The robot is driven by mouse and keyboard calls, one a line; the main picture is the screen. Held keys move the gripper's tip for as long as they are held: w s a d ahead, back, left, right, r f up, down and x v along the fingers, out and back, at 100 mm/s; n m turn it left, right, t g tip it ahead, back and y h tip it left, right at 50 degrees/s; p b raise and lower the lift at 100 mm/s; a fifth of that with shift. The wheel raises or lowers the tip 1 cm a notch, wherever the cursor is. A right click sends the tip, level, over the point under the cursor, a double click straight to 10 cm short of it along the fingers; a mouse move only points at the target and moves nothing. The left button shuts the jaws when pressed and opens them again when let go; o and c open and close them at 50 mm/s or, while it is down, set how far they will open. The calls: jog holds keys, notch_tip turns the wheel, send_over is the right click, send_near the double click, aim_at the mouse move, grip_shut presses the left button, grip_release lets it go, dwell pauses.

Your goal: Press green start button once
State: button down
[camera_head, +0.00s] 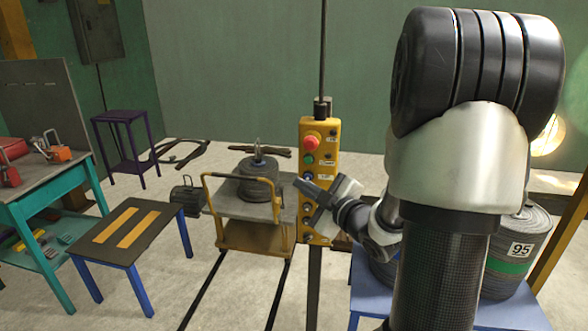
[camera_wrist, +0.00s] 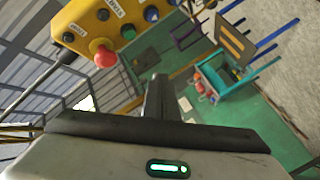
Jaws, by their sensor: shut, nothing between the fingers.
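The yellow control box (camera_head: 318,165) hangs upright in the head view's middle, with a red mushroom button (camera_head: 312,142) near its top. The green start button (camera_head: 309,159) sits just below the red one. In the wrist view the box (camera_wrist: 84,18) is at upper left, with the green button (camera_wrist: 128,32) next to a START label and the red button (camera_wrist: 104,56) nearer. My gripper (camera_head: 299,184) is shut and empty, its fingertips pointing left, lower than the green button in the picture. In the wrist view its fingers (camera_wrist: 157,80) appear apart from the green button. Contact with the box cannot be told.
Other buttons, including a blue one (camera_wrist: 151,14), sit close to the green one. A yellow-handled cart (camera_head: 225,207) with a dark coil stands behind the box at left. A low table (camera_head: 125,213) and a teal bench (camera_head: 45,200) stand farther left.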

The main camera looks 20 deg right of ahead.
aim_at(308, 160)
jog(key=shift+s+r+n+y, duration=0.15)
jog(key=shift+s+n+y, duration=0.15)
jog(key=shift+w, duration=0.15)
jog(key=shift+w+d+p, duration=0.2)
jog(key=shift+w+d, duration=0.6)
jog(key=shift+w, duration=0.4)
jog(key=shift+w+d+p, duration=0.2)
jog(key=shift+w+d, duration=0.65)
jog(key=shift+w, duration=0.3)
jog(key=shift+w+d+p, duration=0.2)
jog(key=shift+w+d, duration=0.6)
jog(key=shift+w, duration=0.4)
jog(key=shift+w+d+b, duration=0.25)
jog(key=shift+w+b, duration=0.05)
jog(key=shift+w, duration=0.05)
jog(key=shift+w+d, duration=0.25)
jog(key=shift+w, duration=0.15)
dwell(0.5)
jog(key=shift+s+a+b, duration=0.45)
jog(key=shift+s+b, duration=0.15)
jog(key=shift+s, duration=0.1)
